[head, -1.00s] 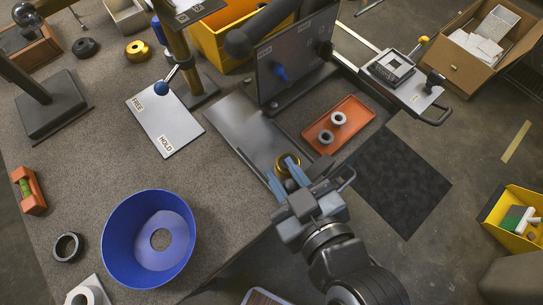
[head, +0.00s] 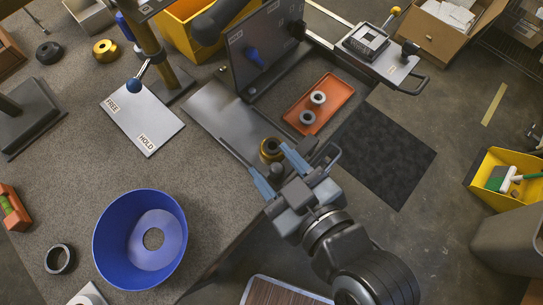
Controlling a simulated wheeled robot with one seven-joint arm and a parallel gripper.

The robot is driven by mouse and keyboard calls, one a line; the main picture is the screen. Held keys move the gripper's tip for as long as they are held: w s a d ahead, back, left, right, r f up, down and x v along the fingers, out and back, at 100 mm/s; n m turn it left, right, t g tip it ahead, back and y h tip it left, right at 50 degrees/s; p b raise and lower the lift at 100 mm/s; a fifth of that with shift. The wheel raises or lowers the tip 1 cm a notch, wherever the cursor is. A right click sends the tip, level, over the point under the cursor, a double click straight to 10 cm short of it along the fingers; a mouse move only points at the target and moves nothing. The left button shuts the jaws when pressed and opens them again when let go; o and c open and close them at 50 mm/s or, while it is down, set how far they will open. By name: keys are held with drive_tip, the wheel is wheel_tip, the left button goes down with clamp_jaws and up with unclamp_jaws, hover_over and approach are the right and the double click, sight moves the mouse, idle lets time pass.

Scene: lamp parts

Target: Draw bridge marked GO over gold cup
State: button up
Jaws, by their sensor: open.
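A gold cup (head: 271,148) stands at the near end of a grey metal plate, with a dark opening on top. My gripper (head: 267,158) is open, its two blue fingers spread on the near side of the cup. Whether a fingertip touches the cup I cannot tell. A sliding carriage (head: 395,69) with a square frame and a dark handle sits on rails at the upper right, apart from the cup. It may be the bridge, but no GO mark is readable.
A dark upright panel (head: 268,45) with a blue knob stands behind the metal plate (head: 225,115). A FREE/HOLD board (head: 150,128) and blue bowl (head: 110,245) are left. Another gold ring (head: 105,50) lies far left.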

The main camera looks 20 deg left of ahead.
drive_tip(key=v, duration=0.6)
drive_tip(key=shift+b, duration=0.4)
drive_tip(key=s+d+f+m+t+h, duration=0.1)
drive_tip(key=s+d+m+t+h, duration=0.3)
drive_tip(key=d, duration=0.5)
drive_tip(key=s+d+f+m+t+h, duration=0.1)
drive_tip(key=s+d+m+h, duration=0.3)
drive_tip(key=d, duration=0.6)
drive_tip(key=s+d+r+m+t+h, duration=0.1)
drive_tip(key=s+d+r+m+h, duration=0.1)
drive_tip(key=s+d+r+m, duration=0.1)
drive_tip(key=shift+s+d+m+h, duration=0.2)
drive_tip(key=shift+s+m+h, duration=0.2)
drive_tip(key=shift+s+m, duration=0.7)
